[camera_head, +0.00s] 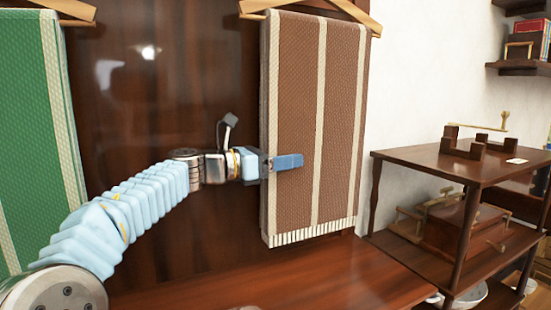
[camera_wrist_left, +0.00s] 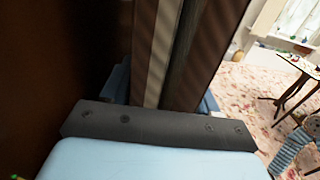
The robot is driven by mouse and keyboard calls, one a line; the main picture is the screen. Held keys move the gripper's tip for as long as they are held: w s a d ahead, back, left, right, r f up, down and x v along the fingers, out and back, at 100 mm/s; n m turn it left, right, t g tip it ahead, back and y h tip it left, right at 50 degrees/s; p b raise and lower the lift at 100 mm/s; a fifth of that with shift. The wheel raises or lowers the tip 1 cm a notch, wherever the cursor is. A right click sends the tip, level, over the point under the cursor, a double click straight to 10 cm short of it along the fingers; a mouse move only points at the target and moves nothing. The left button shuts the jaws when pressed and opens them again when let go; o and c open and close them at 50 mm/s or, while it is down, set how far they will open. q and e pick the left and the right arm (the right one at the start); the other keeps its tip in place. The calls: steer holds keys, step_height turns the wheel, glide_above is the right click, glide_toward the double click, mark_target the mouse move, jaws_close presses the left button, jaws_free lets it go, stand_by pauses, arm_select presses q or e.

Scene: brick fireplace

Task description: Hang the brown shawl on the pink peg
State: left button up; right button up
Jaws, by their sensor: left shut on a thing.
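The brown shawl (camera_head: 341,110) has cream stripes and a pale fringe. It hangs straight down from a wooden hanger (camera_head: 310,12) at the top of the head view. My left gripper (camera_head: 280,163) is shut on the shawl's left edge, below mid-height. One blue finger lies across the front; the other is hidden behind the cloth. In the left wrist view, the shawl (camera_wrist_left: 158,45) stands between the fingers of my left gripper (camera_wrist_left: 165,92). The pink peg is not visible, and the hanger's top is cut off. My right gripper is not in view.
A green shawl (camera_head: 35,120) hangs at the left on another hanger (camera_head: 68,9). A dark, glossy wooden panel (camera_head: 150,110) stands behind my arm. At the right is a wooden shelf unit (camera_head: 450,160) with small wooden items. A reddish wooden surface (camera_head: 270,285) below is mostly clear.

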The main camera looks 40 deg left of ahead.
arm_select(q)
steer(key=shift+x, duration=3.3)
steer(key=shift+d+f+b, duration=0.15)
steer(key=shift+f+b, duration=0.85)
steer(key=shift+f, duration=0.2)
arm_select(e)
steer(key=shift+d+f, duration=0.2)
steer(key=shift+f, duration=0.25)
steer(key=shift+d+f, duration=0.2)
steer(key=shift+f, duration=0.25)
arm_select(q)
steer(key=o, duration=1.4)
steer(key=shift+o, duration=1)
steer(key=shift+f, duration=0.1)
steer(key=b, duration=0.1)
glide_toward(309, 165)
steer(key=a, duration=0.1)
steer(key=s+a, duration=0.1)
steer(key=a+f, duration=0.1)
steer(key=shift+s+a, duration=0.1)
steer(key=shift+s, duration=0.1)
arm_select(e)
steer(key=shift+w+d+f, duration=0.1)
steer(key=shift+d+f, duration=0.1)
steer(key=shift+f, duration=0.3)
